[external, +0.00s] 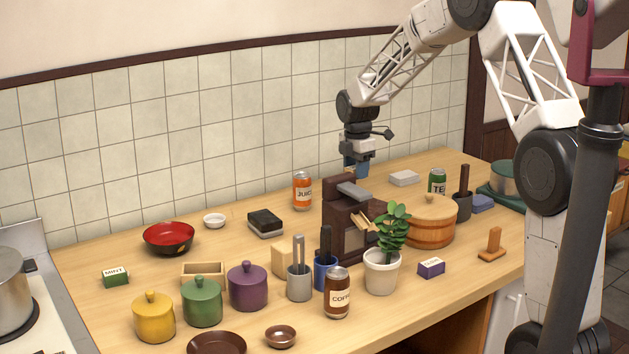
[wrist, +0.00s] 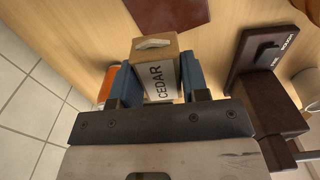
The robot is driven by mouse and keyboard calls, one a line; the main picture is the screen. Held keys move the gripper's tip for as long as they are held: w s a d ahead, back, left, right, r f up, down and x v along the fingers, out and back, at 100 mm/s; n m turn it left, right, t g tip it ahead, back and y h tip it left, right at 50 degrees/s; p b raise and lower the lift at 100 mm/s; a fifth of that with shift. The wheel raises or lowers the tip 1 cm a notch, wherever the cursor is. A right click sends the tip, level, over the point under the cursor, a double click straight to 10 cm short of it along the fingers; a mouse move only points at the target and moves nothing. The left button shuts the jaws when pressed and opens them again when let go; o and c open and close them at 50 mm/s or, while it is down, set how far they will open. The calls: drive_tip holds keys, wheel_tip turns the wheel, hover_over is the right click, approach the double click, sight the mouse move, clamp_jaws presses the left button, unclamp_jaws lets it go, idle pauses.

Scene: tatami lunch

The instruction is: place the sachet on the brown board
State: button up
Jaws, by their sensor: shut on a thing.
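The sachet (wrist: 158,75) is a small tan block with a white label reading CEDAR and a pale tab on top. In the wrist view it sits between the two blue fingers of my gripper (wrist: 162,85), which is shut on it. In the external view my gripper (external: 356,170) is above the back of the counter, behind a dark brown appliance; the sachet cannot be made out there. The brown board (wrist: 168,14) shows partly at the top edge of the wrist view, ahead of the sachet and apart from it. I cannot make out the board in the external view.
The dark brown appliance (external: 342,232) stands close in front of my gripper; its ROUGH/FINE panel (wrist: 262,65) is at the right in the wrist view. An orange juice can (external: 302,191) stands to the left. A pale box (external: 404,178) and wooden tub (external: 430,224) are to the right.

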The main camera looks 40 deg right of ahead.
drive_tip(key=d, duration=0.3)
drive_tip(key=shift+s+d, duration=0.35)
drive_tip(key=shift+f, duration=0.1)
drive_tip(key=shift+f, duration=3)
drive_tip(key=shift+f, duration=1.9)
drive_tip(key=shift+f, duration=0.15)
drive_tip(key=o, duration=0.9)
